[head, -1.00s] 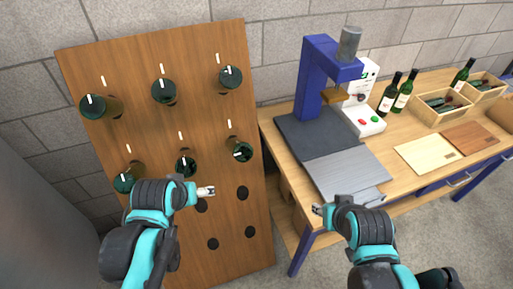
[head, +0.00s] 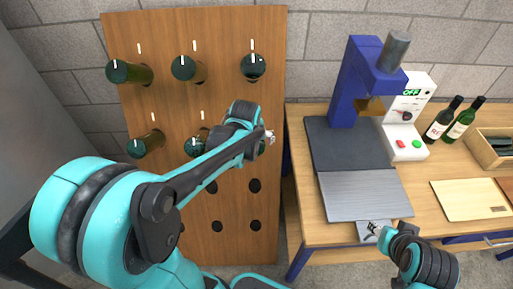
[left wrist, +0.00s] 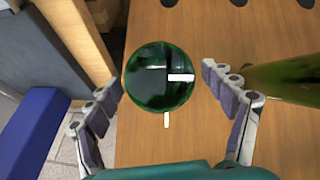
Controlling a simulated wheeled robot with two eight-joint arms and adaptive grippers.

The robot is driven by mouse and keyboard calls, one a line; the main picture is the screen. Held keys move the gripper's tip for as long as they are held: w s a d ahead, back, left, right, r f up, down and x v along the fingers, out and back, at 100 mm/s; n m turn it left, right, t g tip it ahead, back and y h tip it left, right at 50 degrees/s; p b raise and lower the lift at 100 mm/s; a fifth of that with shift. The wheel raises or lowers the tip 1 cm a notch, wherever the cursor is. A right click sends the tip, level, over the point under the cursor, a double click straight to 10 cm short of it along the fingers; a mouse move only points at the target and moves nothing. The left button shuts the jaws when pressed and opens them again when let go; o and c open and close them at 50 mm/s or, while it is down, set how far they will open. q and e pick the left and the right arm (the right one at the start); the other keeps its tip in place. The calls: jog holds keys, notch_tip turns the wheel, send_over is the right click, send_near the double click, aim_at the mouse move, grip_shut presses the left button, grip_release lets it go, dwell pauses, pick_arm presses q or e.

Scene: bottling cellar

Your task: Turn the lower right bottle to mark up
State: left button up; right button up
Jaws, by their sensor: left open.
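The lower right bottle (left wrist: 150,90) sticks out of the wooden rack board, its round dark green base facing the left wrist camera. Its white mark (left wrist: 181,77) runs from the middle toward the right in that view. The white line on the board (left wrist: 166,120) lies below the bottle there, so the mark is about a quarter turn off it. My left gripper (left wrist: 160,95) is open, one finger on each side of the base, with gaps showing. In the head view my left gripper (head: 269,137) mostly hides this bottle. My right gripper (head: 374,231) is by the workbench's front edge; its jaws are unclear.
The neighbouring lower middle bottle (left wrist: 290,78) is close to one left finger. Upper bottles (head: 253,66) stick out above. Empty holes (head: 255,186) lie below. A workbench (head: 300,190) with a blue press (head: 357,75) stands right of the rack.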

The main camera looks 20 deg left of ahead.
pick_arm(q)
jog(key=shift+x, duration=0.9)
jog(key=c, duration=1.2)
jog(key=shift+o, duration=0.3)
